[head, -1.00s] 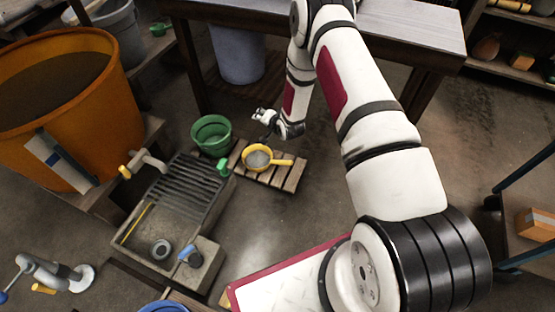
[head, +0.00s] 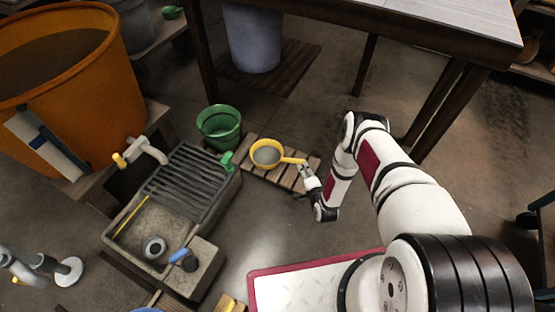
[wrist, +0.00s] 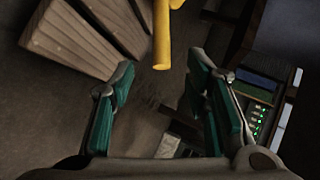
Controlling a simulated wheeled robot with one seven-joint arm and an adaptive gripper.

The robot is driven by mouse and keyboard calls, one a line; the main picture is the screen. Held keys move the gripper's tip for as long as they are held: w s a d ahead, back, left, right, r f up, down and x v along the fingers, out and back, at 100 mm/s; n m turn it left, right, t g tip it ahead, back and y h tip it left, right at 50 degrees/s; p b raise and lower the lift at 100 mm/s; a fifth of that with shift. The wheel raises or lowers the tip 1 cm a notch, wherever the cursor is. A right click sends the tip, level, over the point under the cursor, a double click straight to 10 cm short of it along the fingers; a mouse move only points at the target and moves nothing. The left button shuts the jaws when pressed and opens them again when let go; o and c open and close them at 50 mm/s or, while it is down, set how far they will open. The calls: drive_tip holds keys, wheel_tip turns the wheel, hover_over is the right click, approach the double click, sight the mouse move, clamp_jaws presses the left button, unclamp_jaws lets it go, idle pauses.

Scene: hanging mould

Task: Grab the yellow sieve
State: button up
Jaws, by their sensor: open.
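The yellow sieve (head: 266,153) rests on a low wooden slatted pallet, with its handle pointing right toward my gripper (head: 307,177). In the wrist view the yellow handle (wrist: 162,40) comes down from the top edge, its end just ahead of the gap between my fingers. My gripper (wrist: 160,105) is open there, with a teal-padded finger on each side and nothing between them.
A green bucket (head: 219,127) stands left of the sieve, by the slatted pallet (head: 284,176). A stone sink (head: 165,220) lies front left and a large orange tub (head: 100,90) behind it. A table (head: 430,25) stands at the back. Bare floor lies right of the pallet.

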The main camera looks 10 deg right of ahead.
sight(297, 161)
drive_tip(key=b+x, duration=0.1)
drive_tip(key=x, duration=0.4)
drive_tip(key=shift+b, duration=0.4)
drive_tip(key=shift+a+b+x, duration=0.15)
drive_tip(key=shift+b+x, duration=0.7)
drive_tip(key=shift+x, duration=0.5)
drive_tip(key=shift+a+b+x, duration=0.2)
drive_tip(key=shift+b+x, duration=0.65)
drive_tip(key=shift+x, duration=0.45)
drive_tip(key=shift+r, duration=0.1)
clamp_jaws()
